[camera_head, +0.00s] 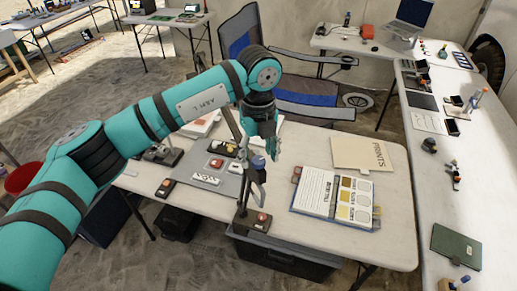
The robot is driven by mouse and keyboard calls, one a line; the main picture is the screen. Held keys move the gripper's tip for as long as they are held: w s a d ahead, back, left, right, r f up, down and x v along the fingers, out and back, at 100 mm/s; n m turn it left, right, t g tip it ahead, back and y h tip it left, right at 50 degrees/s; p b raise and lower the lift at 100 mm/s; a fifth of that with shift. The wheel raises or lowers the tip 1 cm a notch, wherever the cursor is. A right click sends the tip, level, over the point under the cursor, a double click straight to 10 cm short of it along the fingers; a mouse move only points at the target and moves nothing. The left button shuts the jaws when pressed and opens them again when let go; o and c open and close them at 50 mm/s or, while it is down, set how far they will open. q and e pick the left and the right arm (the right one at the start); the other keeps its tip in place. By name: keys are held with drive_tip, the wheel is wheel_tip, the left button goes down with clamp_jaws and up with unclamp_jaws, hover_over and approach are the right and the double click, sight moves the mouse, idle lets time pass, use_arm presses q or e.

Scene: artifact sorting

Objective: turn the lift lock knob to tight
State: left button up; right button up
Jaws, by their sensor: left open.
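My left arm reaches in from the left, and my left gripper (262,149) points down over the near edge of the white table (398,235). It is open, with its fingers at the top of a small dark upright stand (245,196). A small blue part (258,162), possibly the lift lock knob, shows between or just beside the fingertips. I cannot tell whether a finger touches it or how the knob is turned. The stand's base (259,219) has a red button and sits at the table's front edge. My right gripper is out of view.
A grey mat (230,185) with several small devices lies left of the stand. An open chart booklet (325,196) and a tan folder (362,153) lie to the right. A blue folding chair (305,97) stands behind the table. A long side table (400,130) runs along the right.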

use_arm(q)
drive_tip(key=shift+f, duration=0.45)
drive_tip(key=shift+c, duration=0.3)
